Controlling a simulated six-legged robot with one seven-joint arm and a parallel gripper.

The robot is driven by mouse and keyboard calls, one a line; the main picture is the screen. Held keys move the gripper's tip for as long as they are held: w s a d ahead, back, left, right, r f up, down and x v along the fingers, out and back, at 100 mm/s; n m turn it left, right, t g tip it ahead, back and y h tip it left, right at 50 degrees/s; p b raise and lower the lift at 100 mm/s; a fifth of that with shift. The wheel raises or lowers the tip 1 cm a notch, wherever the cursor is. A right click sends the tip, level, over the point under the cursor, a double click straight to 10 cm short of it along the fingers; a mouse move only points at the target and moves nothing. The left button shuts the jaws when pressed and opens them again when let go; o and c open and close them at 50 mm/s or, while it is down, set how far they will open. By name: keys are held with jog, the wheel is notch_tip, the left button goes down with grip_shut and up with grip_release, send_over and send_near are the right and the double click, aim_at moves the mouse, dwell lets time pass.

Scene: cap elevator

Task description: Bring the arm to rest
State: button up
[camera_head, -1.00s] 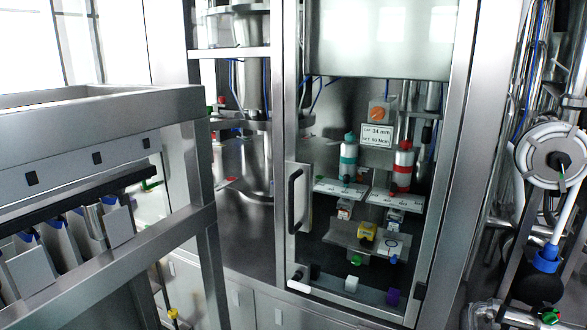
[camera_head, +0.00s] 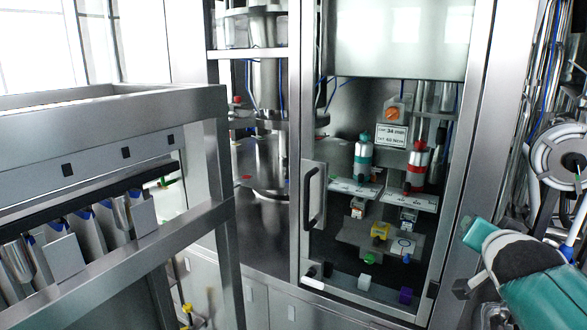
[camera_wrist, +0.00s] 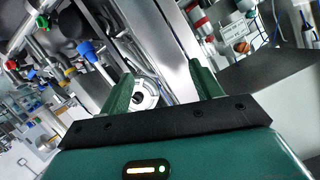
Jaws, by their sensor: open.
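My gripper (camera_wrist: 160,90) shows in the wrist view with its two green fingers spread apart and nothing between them. Behind the fingers are a steel post and a round pale disc, both apart from it. In the head view, my teal and dark arm (camera_head: 525,275) shows at the lower right, in front of pipes; the fingertips cannot be made out there. The arm is right of the steel cabinet (camera_head: 475,140) and clear of its shelves.
The cabinet holds a green-banded bottle (camera_head: 363,160), a red-banded bottle (camera_head: 416,168) and a yellow object (camera_head: 380,231). Its door has a dark handle (camera_head: 313,195). A steel frame (camera_head: 110,102) stands at left. A white wheel (camera_head: 562,158) and pipes crowd the right.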

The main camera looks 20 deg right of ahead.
jog(key=s+a+f+n+g+y, duration=0.1)
jog(key=a+f+n+y, duration=0.2)
jog(key=a, duration=0.7)
jog(key=s+a+f+n+g+y, duration=0.2)
jog(key=a+f+n, duration=0.3)
jog(key=a, duration=0.6)
jog(key=s+a+f+n+g+y, duration=0.1)
jog(key=a+f+n+y, duration=0.3)
jog(key=a, duration=0.6)
notch_tip(320, 180, down, 3)
jog(key=shift+s+a+r+g, duration=0.1)
jog(key=shift+s+a+g, duration=0.25)
jog(key=shift+g, duration=0.25)
